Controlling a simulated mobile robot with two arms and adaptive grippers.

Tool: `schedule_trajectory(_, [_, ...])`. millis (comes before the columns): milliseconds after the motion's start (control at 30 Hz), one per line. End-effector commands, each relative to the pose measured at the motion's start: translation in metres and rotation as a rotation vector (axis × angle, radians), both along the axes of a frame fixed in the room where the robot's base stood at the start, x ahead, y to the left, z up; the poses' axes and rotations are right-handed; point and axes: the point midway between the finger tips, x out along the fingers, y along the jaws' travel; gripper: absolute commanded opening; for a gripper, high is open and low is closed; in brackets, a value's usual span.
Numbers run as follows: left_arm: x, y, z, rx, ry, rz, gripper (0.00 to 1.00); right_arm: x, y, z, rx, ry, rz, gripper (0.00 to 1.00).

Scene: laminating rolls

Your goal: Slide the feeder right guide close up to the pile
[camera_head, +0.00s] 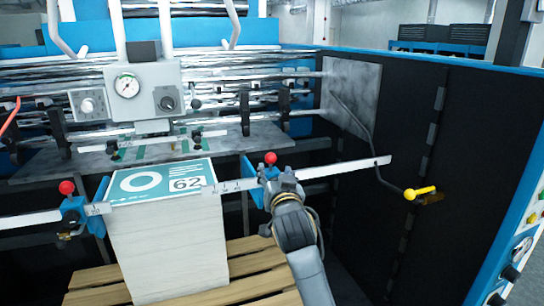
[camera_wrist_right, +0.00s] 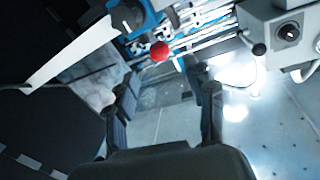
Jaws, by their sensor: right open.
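The pile (camera_head: 165,250) is a tall stack of white sheets with a green printed top sheet marked 62. The feeder right guide (camera_head: 250,176) is a blue plate and block with a red knob (camera_head: 270,158), mounted on a ruled metal bar (camera_head: 345,168). A gap shows between the guide and the pile's right side. My right gripper (camera_head: 275,182) is at the guide's block, just below the red knob, and hides part of it. In the right wrist view its fingers (camera_wrist_right: 165,108) are apart with nothing between them, and the red knob (camera_wrist_right: 160,51) shows beyond them.
The left guide (camera_head: 72,212) with its red knob stands at the pile's left side. A wooden pallet (camera_head: 255,265) is under the pile. A bent rod with a yellow handle (camera_head: 420,192) hangs at the right by a dark panel. A gauge box (camera_head: 140,90) is above.

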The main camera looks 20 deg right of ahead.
Motion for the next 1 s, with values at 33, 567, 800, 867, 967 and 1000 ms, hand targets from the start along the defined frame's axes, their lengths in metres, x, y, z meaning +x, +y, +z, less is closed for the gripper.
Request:
schedule_trajectory(33, [0.000, 0.000, 0.005, 0.000, 0.001, 0.000, 0.52, 0.010, -0.002, 0.003, -0.003, 0.001, -0.001, 0.54])
schedule_trajectory(567, [0.001, 0.000, 0.021, 0.000, 0.000, 0.000, 0.52, 0.083, -0.014, 0.001, -0.001, 0.000, -0.001, 0.54])
schedule_trajectory(800, [0.002, 0.000, 0.023, 0.000, -0.002, 0.000, 0.52, 0.091, -0.015, -0.001, 0.000, 0.000, 0.000, 0.54])
schedule_trajectory(867, [0.002, 0.000, 0.023, 0.000, -0.002, 0.000, 0.52, 0.092, -0.015, -0.001, 0.000, 0.000, 0.000, 0.54])
schedule_trajectory(967, [0.002, 0.000, 0.022, -0.001, -0.003, 0.000, 0.52, 0.092, -0.015, -0.001, 0.000, 0.000, 0.000, 0.54])
schedule_trajectory(1000, [0.002, 0.000, 0.022, -0.001, -0.003, 0.000, 0.52, 0.092, -0.015, -0.001, 0.000, 0.000, 0.000, 0.54])
